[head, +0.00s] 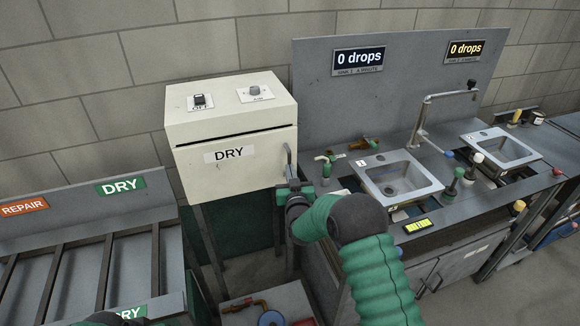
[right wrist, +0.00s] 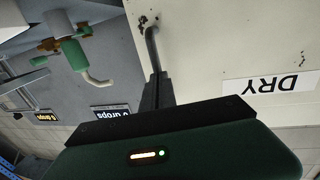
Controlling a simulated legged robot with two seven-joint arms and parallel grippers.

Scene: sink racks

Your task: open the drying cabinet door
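The drying cabinet (head: 232,130) is a cream box with a DRY label on its front door (head: 225,175). The door looks shut, with a dark gap along its top edge. Its grey bar handle (head: 288,158) is upright at the door's right edge. My right gripper (head: 291,181) is at the lower part of the handle. In the right wrist view, the dark fingers (right wrist: 157,92) are close together around the end of the handle (right wrist: 152,48), which runs out from between them.
Right of the cabinet is a sink bench with a basin (head: 397,180), a tall tap (head: 425,115) and small green-handled fittings (head: 327,163). A slatted rack (head: 85,265) stands at left. A low box with parts (head: 270,305) sits below the cabinet.

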